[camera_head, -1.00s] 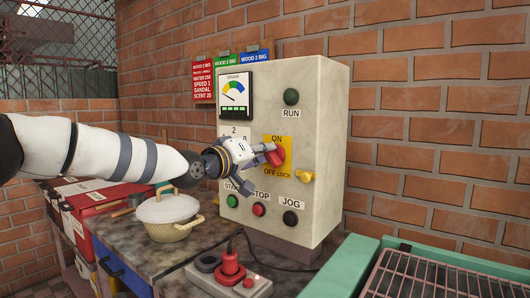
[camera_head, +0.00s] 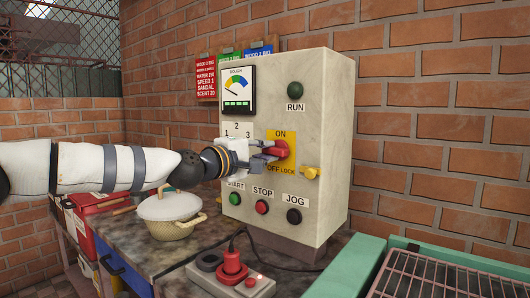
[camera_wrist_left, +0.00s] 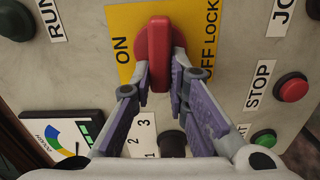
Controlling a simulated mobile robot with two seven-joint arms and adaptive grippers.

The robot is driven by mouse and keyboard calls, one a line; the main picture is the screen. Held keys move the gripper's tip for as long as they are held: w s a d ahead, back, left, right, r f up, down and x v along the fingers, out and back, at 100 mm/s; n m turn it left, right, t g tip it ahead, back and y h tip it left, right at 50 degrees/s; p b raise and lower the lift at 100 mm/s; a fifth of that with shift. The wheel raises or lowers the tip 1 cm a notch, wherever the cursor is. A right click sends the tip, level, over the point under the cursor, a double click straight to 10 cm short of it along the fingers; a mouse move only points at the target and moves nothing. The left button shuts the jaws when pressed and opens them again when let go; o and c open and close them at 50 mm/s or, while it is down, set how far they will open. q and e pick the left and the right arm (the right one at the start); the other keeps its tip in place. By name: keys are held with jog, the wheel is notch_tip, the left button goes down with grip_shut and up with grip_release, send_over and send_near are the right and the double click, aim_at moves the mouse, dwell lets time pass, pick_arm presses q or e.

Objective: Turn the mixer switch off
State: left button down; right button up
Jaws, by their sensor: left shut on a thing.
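The mixer switch is a red rotary handle (camera_head: 280,150) on a yellow plate (camera_head: 286,136) marked ON above and OFF LOCK below. Its handle lies about level, pointing left, between the two labels. My left gripper (camera_head: 266,152) reaches it from the left, its fingers closed on the handle. In the left wrist view, the red handle (camera_wrist_left: 158,50) stands between the two fingertips (camera_wrist_left: 161,76), one finger on each side. My right gripper is in neither view.
The control box (camera_head: 325,140) also carries a gauge (camera_head: 238,90), a RUN button (camera_head: 295,89) and START, STOP and JOG buttons. A yellow latch (camera_head: 310,173) sits right of the switch. Below are a lidded pot (camera_head: 170,207) and a red plug (camera_head: 233,268) on a grey power strip.

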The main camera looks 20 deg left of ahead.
pick_arm(q)
jog(key=shift+d+f+n, duration=0.1)
jog(key=shift+f+n, duration=0.05)
jog(key=shift+n, duration=0.25)
jog(key=c, duration=1.6)
grip_release()
jog(key=shift+o, duration=0.2)
jog(key=shift+s, duration=0.2)
jog(key=v, duration=1.1)
jog(key=shift+s+a, duration=0.2)
jog(key=shift+s, duration=0.15)
